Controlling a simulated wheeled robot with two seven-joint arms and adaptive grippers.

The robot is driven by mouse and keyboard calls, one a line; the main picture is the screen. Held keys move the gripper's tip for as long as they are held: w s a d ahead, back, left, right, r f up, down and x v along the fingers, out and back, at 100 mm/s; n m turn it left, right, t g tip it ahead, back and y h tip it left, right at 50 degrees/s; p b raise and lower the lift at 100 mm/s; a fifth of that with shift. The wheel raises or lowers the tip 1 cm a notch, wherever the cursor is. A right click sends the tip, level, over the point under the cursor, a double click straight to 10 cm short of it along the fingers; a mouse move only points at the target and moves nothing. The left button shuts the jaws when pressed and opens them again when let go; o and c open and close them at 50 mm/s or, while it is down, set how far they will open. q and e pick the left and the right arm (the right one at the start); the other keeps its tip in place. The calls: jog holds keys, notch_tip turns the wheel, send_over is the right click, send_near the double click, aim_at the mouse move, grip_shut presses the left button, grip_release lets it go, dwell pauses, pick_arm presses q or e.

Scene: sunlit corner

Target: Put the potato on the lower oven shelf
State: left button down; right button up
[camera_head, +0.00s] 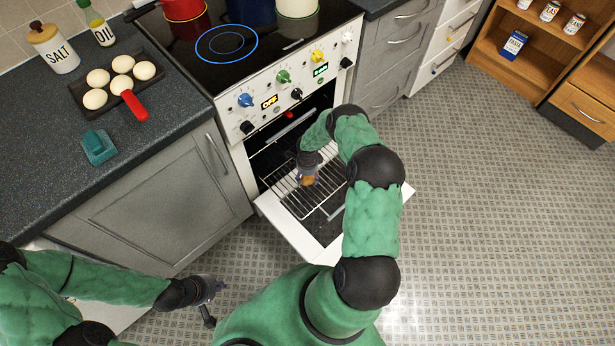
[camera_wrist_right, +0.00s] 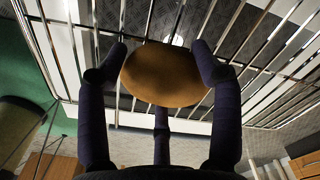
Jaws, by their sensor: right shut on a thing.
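The brown potato (camera_head: 309,181) is held by my right gripper (camera_head: 308,177) at the open oven. In the right wrist view the potato (camera_wrist_right: 163,75) sits between the dark fingers of the right gripper (camera_wrist_right: 163,72), which press on both its sides. A wire oven shelf (camera_head: 285,185) extends out over the open oven door (camera_head: 325,228). The shelf bars (camera_wrist_right: 265,55) lie behind the potato in the wrist view; I cannot tell whether it touches them. My left gripper (camera_head: 209,300) is empty, fingers apart, low in front of the cabinets.
The stove (camera_head: 250,85) has pots on its hob above the oven. A tray with several pale round items (camera_head: 123,84), a salt jar (camera_head: 54,48) and an oil bottle (camera_head: 97,24) stand on the left counter. Open floor (camera_head: 480,200) lies to the right.

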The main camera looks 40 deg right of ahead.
jog(key=o, duration=1.3)
notch_tip(320, 180, up, 12)
jog(key=p, duration=0.5)
jog(key=s+a+r+n+y, duration=0.1)
jog(key=s+a+n+y, duration=0.15)
jog(key=a+n, duration=0.55)
jog(key=s+a+n+y, duration=0.1)
jog(key=s+a+n, duration=0.2)
jog(key=a, duration=0.8)
jog(key=shift+s+a+r+n+y, duration=0.1)
jog(key=shift+s+a+r+n, duration=0.9)
jog(key=shift+s+a+n, duration=1.2)
jog(key=shift+s+a+r+n+y, duration=0.1)
jog(key=shift+s+a+r+n, duration=1.25)
jog(key=shift+s, duration=1.3)
jog(key=shift+s+a+r+n+y, duration=0.1)
jog(key=shift+s+a+r+n, duration=0.6)
jog(key=shift+s+a+n, duration=1.5)
jog(key=shift+s+d+n, duration=0.25)
jog(key=shift+d+n, duration=0.1)
